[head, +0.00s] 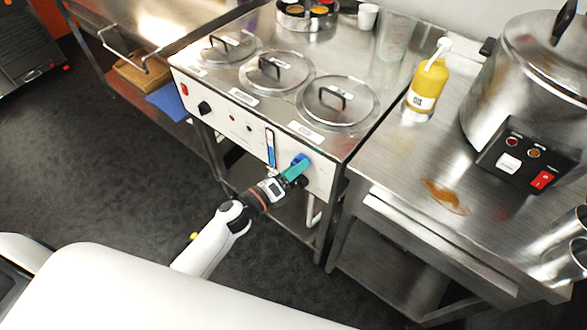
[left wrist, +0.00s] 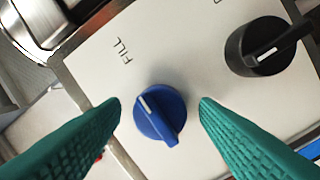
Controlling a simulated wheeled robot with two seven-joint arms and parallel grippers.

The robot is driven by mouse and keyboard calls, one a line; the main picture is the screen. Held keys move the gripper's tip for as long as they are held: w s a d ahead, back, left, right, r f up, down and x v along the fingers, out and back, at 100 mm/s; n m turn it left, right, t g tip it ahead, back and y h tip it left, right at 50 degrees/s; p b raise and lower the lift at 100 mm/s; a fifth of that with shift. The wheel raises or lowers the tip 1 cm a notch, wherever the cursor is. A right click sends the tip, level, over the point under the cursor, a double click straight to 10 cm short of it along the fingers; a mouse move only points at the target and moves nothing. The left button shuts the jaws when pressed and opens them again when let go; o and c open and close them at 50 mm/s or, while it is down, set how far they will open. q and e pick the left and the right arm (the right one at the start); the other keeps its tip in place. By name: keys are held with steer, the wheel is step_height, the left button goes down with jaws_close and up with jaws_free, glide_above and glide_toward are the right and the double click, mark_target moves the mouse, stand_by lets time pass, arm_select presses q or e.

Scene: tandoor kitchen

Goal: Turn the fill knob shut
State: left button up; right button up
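The fill knob (left wrist: 160,114) is a blue dial with a white mark, under the printed word FILL on the white front panel (left wrist: 180,45) in the left wrist view. In the head view the blue knob (head: 300,160) shows at the panel's right end, partly behind my fingers. My left gripper (left wrist: 160,104) is open, with one green finger on each side of the knob and gaps between. It also shows in the head view (head: 296,170), close to the panel. My right gripper is not in view.
A black knob (left wrist: 265,50) sits beside the blue one. The steel unit has several lidded pots (head: 337,101) on top. A yellow bottle (head: 427,88), a brown spill (head: 444,196) and a large steel cooker (head: 530,80) are on the right counter. The floor at left is clear.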

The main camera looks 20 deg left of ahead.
arm_select(q)
steer(key=c, duration=0.8)
steer(key=shift+n, duration=0.3)
steer(key=n, duration=0.6)
steer(key=n+t+y, duration=0.1)
steer(key=n, duration=0.5)
steer(key=n+t, duration=0.1)
steer(key=n, duration=0.5)
steer(key=shift+s+d+n+y+p, duration=0.1)
steer(key=shift+d+n+y+p, duration=0.05)
steer(key=shift+n+y+p, duration=0.2)
steer(key=o, duration=1)
